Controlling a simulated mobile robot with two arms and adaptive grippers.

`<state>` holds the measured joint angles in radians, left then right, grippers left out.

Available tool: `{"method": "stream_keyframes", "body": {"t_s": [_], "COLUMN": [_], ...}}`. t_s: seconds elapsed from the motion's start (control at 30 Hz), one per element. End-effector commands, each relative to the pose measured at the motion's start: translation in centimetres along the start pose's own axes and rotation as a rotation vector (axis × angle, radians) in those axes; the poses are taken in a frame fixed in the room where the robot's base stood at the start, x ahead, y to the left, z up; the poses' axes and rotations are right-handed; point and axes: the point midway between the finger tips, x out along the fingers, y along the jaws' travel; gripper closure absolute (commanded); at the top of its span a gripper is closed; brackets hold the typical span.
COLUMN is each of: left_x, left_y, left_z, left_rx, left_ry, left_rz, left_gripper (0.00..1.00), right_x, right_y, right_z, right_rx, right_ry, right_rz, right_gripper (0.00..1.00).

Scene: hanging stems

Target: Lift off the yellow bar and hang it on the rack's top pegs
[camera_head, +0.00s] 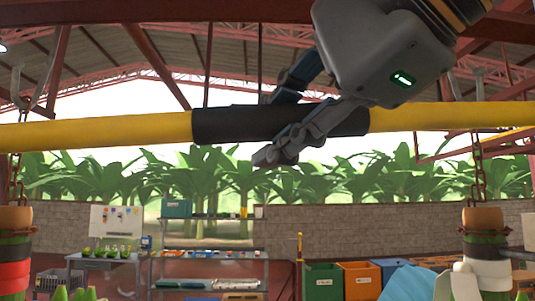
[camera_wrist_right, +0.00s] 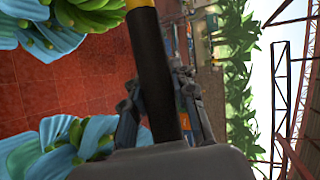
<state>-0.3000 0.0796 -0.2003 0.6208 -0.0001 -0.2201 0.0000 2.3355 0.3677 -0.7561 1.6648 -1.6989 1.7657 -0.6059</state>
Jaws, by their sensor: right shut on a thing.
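The yellow bar (camera_head: 100,130) runs across the whole head view near the top, almost level, with a black grip sleeve (camera_head: 235,124) in its middle. My right gripper (camera_head: 275,125) comes in from the upper right and is shut around this sleeve. In the right wrist view the black sleeve (camera_wrist_right: 152,60) passes between the two fingers, with a bit of yellow at the top edge. Both bar ends run out of the head view, so I cannot see what they rest on. I cannot make out the rack's top pegs. My left gripper is not in view.
Hanging stems with rusty chains (camera_head: 477,170) stand at the left and right edges. Blue covers (camera_wrist_right: 60,145) and green bananas (camera_wrist_right: 95,20) show in the wrist view.

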Motion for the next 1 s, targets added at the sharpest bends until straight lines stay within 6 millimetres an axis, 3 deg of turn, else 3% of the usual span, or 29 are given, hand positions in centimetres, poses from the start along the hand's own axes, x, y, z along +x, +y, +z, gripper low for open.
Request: {"method": "stream_keyframes", "body": {"t_s": [0.37, 1.0], "left_x": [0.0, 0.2], "left_y": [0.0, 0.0], "left_z": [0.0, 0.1], "left_rx": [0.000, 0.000], "left_ry": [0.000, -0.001], "left_rz": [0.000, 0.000], "left_gripper": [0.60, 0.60], "right_x": [-0.3, -4.0], "right_y": [0.0, 1.4], "right_z": [0.1, 2.5], "right_rx": [0.001, 0.000], "right_ry": [-0.001, -0.002], "right_rz": [-0.003, -0.004], "right_gripper": [1.00, 1.00]}}
